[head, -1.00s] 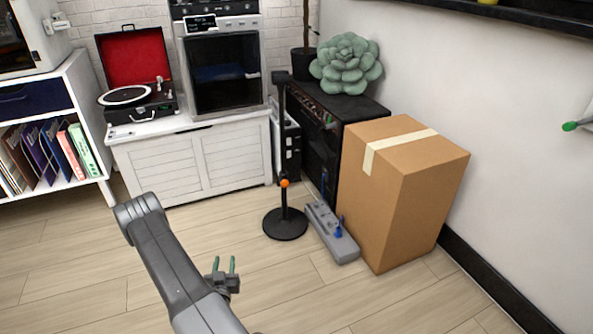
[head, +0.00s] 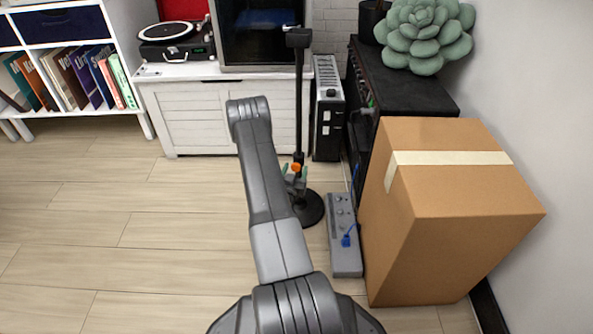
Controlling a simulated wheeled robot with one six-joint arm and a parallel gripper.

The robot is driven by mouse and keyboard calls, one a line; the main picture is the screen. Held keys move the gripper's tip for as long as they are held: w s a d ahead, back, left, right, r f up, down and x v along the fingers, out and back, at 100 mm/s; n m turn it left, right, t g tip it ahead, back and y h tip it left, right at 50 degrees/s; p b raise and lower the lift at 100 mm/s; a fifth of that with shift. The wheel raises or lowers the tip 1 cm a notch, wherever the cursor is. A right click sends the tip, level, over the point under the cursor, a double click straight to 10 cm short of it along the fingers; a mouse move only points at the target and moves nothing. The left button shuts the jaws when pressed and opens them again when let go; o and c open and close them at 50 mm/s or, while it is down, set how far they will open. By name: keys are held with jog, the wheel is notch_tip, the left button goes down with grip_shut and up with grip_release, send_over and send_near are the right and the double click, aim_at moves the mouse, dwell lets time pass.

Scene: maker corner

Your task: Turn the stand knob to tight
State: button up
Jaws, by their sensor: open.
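The stand (head: 299,95) is a thin black pole on a round black base (head: 312,208), upright on the floor. Its orange knob (head: 296,167) sits low on the pole. My gripper (head: 296,172) is at the knob's height in the picture, its green fingertips apart on either side of the knob. I cannot tell whether the fingers touch it. My arm hides part of the gripper and the left part of the stand's base. No marking for tight shows.
A grey power strip (head: 345,258) with a blue plug lies right of the base. A large cardboard box (head: 440,250) and a black amplifier (head: 425,98) with a succulent cushion (head: 425,35) stand at the right. A white cabinet (head: 190,115) is behind. Floor at the left is clear.

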jog(key=shift+x, duration=0.8)
jog(key=shift+c, duration=0.5)
jog(key=c, duration=0.9)
jog(key=shift+f+m+b, duration=0.1)
jog(key=shift+m+b, duration=0.2)
jog(key=shift+b, duration=0.15)
jog(key=shift+m+b, duration=0.3)
jog(key=shift+m, duration=0.2)
jog(key=o, duration=1)
jog(key=p+v, duration=0.4)
jog(key=v, duration=0.9)
jog(key=shift+s, duration=0.4)
